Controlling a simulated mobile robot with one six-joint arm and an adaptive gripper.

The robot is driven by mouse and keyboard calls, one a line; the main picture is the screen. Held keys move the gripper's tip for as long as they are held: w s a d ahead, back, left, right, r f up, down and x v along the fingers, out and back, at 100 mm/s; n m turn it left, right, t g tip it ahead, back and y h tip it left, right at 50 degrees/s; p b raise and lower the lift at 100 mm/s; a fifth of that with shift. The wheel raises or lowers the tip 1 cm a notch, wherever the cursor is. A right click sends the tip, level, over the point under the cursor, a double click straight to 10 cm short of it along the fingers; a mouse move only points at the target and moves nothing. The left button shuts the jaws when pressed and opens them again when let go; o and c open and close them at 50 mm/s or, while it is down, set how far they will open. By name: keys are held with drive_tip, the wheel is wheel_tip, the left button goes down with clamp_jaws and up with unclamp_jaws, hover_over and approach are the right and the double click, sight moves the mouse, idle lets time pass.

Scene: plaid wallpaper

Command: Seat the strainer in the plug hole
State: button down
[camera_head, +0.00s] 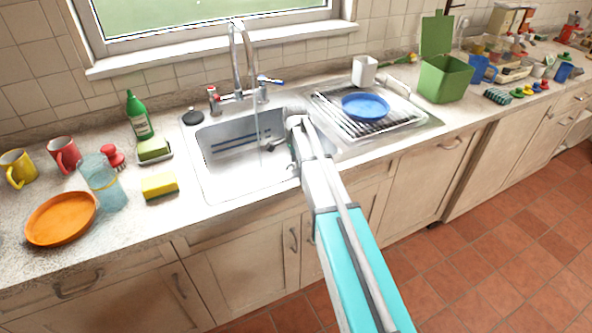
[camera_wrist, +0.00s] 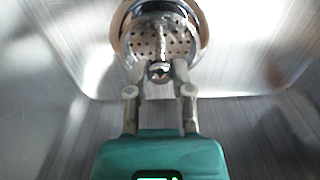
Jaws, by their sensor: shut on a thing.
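The strainer (camera_wrist: 174,42) shows in the wrist view as a round metal disc with small holes and a knob in its middle. My gripper (camera_wrist: 160,72) is shut on the strainer's knob. The strainer lies over or in the plug hole (camera_wrist: 122,32), whose rim shows around it; I cannot tell whether it sits flush. In the head view my arm reaches into the sink (camera_head: 222,185), and the strainer, the plug hole and my fingertips are hard to make out there.
A tap (camera_head: 236,60) stands behind the sink, with water seeming to run from it. A drying rack (camera_head: 345,122) with a blue plate (camera_head: 365,106) is to the right. A yellow sponge (camera_head: 159,186), a green bottle (camera_head: 139,115) and a black plug (camera_head: 193,117) are at the left.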

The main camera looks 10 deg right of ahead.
drive_tip(key=shift+f+b, duration=0.8)
drive_tip(key=shift+f, duration=0.4)
drive_tip(key=c, duration=0.5)
unclamp_jaws()
drive_tip(key=shift+f, duration=0.15)
wheel_tip(320, 180, up, 14)
drive_tip(key=p, duration=1.3)
drive_tip(key=shift+w, duration=0.15)
drive_tip(key=shift+d+f, duration=0.1)
drive_tip(key=shift+p, duration=0.35)
